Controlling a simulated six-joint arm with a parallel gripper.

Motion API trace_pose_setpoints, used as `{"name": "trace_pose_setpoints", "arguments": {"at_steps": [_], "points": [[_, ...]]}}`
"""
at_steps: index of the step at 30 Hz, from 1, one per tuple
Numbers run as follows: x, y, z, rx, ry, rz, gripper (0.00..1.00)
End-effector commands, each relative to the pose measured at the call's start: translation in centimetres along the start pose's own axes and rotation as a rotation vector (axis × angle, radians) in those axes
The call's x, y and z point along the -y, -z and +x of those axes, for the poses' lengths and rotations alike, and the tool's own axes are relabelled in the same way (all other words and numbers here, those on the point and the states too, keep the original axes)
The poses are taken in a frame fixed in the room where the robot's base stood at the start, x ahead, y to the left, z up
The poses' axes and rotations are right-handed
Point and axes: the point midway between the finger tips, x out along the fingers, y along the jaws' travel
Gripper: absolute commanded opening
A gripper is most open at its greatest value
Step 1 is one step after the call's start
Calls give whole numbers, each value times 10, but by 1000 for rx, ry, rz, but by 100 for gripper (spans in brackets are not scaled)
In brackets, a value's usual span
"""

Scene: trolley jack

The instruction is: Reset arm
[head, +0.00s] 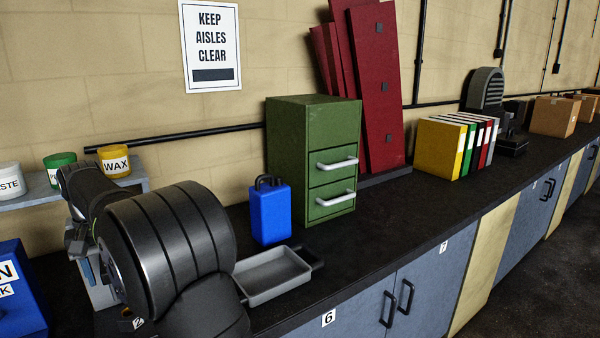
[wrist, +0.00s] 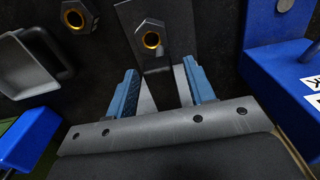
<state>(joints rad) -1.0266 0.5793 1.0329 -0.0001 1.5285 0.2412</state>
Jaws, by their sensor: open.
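My gripper (wrist: 161,72) is open, its two blue fingers apart in the wrist view with nothing held between them. A dark plate carrying a hex nut (wrist: 152,40) with a brass-coloured ring lies just beyond the fingertips. A second similar nut (wrist: 75,17) sits to its upper left. I cannot tell whether a finger touches the plate. In the head view my arm is folded large at the lower left and hides most of the gripper and the nuts.
A grey tray (head: 272,277) and blue can (head: 269,213) stand right of my arm, before a green drawer cabinet (head: 293,142). A blue box (head: 21,302) is at the far left. A shelf (head: 38,195) holds several tubs. Bare black worktop (head: 370,215) extends right, towards upright folders (head: 440,148).

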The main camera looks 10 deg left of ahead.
Motion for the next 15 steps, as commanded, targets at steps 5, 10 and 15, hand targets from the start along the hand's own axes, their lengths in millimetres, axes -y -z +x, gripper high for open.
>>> {"name": "trace_pose_setpoints", "arguments": {"at_steps": [5, 10, 15], "points": [[0, 0, 22, 2, -1, 0, 49], [0, 0, 31, 2, 0, 0, 49], [0, 0, 32, 1, 0, 0, 49]]}}
